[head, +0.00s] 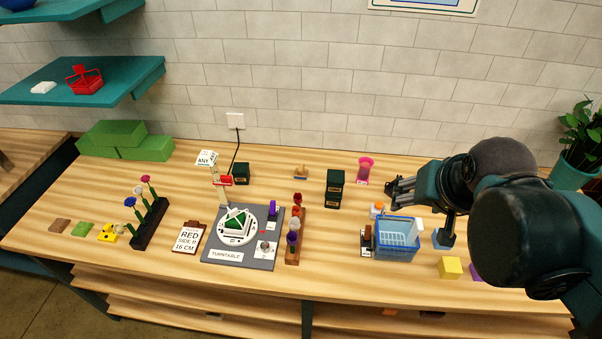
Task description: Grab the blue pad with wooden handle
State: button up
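A small tan, wood-like piece with a bluish base (301,172) lies toward the back of the wooden table, left of the dark green boxes. It looks like the blue pad with wooden handle, but it is too small to make out fully. My gripper (390,194) is to the right of it, above the table and apart from it. Its dark fingers point left and look spread, with nothing seen between them.
A blue basket (396,253) stands below my gripper, with a small orange-and-white item (377,209) behind it. A turntable (212,254) is at centre left.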

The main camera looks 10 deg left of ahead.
jog(key=w+a+r+m+g, duration=0.2)
jog(key=w+a+m, duration=0.25)
jog(key=w, duration=0.85)
jog(key=m+g+h+p, duration=0.15)
jog(key=m+g, duration=0.25)
jog(key=m, duration=0.8)
send_over(301, 166)
jog(key=f, duration=2.7)
jog(key=shift+s+a+f, duration=0.2)
jog(key=shift+f, duration=0.15)
jog(key=shift+a+f, duration=0.25)
jog(key=shift+f, duration=0.2)
jog(key=shift+f, duration=0.1)
jog(key=shift+d+f, duration=0.15)
jog(key=shift+f, duration=1.05)
jog(key=shift+f, duration=0.1)
